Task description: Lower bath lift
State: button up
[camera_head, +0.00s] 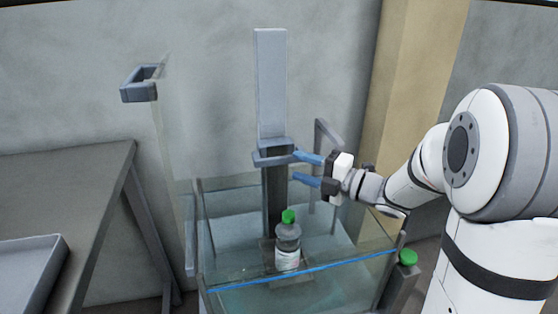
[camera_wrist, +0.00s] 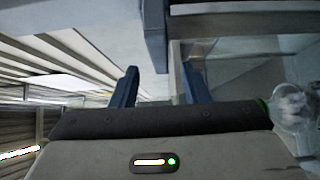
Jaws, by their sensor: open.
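The bath lift is a dark upright post (camera_head: 274,198) standing in a clear-walled tank (camera_head: 345,265), with a tall pale grey plate (camera_head: 271,85) above it. A grey bracket-like handle (camera_head: 272,158) sits on the post just under the plate. A clear bottle (camera_head: 288,250) with a green cap stands upright low in the tank, at the foot of the post. My gripper (camera_head: 298,167) is open, its blue fingers pointing left at the handle's right end. In the wrist view, a grey bar (camera_wrist: 155,35) lies just ahead of the fingers (camera_wrist: 160,83); contact cannot be told.
A grey table (camera_head: 70,185) with a tray (camera_head: 30,270) stands at the left. A grey hooked bracket (camera_head: 138,90) rises left of the tank. A thin grey frame (camera_head: 325,130) stands behind my gripper. A green knob (camera_head: 408,257) tops a post at the tank's right.

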aim_at(284, 161)
jog(key=x, duration=0.6)
jog(key=shift+a, duration=0.1)
jog(key=shift+c, duration=0.3)
grip_shut()
